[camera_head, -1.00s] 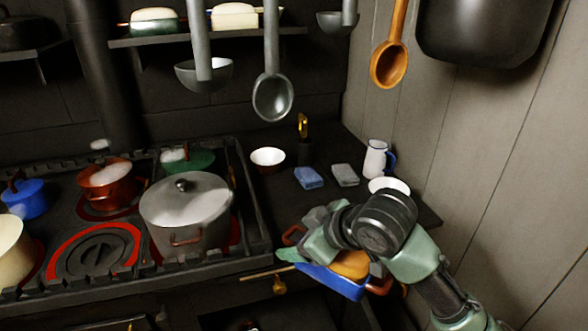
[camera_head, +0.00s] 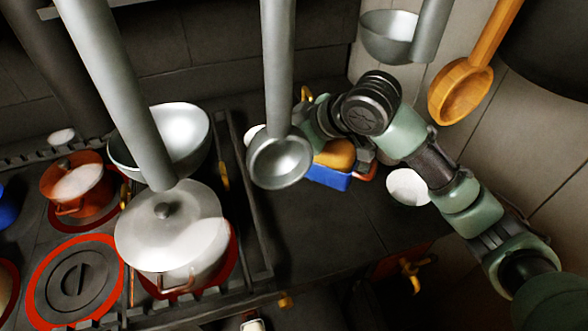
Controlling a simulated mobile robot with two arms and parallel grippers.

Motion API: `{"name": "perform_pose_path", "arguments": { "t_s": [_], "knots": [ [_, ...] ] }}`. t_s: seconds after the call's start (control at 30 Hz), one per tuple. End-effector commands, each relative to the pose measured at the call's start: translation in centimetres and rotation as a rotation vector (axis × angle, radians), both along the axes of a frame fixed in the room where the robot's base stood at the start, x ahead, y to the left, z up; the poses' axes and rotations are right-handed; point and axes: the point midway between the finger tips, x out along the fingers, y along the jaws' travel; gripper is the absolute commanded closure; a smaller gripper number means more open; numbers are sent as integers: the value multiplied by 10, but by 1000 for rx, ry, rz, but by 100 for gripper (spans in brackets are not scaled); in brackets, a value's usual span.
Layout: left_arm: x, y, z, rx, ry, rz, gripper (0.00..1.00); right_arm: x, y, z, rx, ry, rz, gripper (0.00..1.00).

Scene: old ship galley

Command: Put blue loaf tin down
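The blue loaf tin (camera_head: 327,178), with a golden-brown loaf (camera_head: 336,155) in it and a red-brown handle at its right end, is over the rear of the dark counter (camera_head: 340,226). My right gripper (camera_head: 312,122) is at the tin's far left side, in the same close hold as before. Its fingertips and the tin's left end are largely hidden behind a hanging ladle (camera_head: 281,160). I cannot tell whether the tin's base touches the counter. My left gripper is not in view.
A grey lidded pot (camera_head: 172,232) and an orange pot (camera_head: 76,186) stand on the stove at left. More ladles and a wooden spoon (camera_head: 462,92) hang close in front. A white bowl (camera_head: 408,187) sits right of the tin. The counter's front is clear.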

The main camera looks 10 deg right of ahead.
Motion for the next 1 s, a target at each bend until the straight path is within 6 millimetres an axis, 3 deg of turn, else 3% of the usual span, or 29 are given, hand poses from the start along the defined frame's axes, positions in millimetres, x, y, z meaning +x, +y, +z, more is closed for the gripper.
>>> {"name": "perform_pose_path", "arguments": {
  "t_s": [0.17, 0.6, 1.0],
  "knots": [
    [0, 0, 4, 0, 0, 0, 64, -1, -1, -24, 0, 6, -1, 100],
    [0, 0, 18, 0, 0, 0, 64, -1, 0, -132, 0, 4, -3, 100],
    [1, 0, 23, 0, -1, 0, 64, 0, 0, -179, -1, 4, -2, 100]
  ]
}}
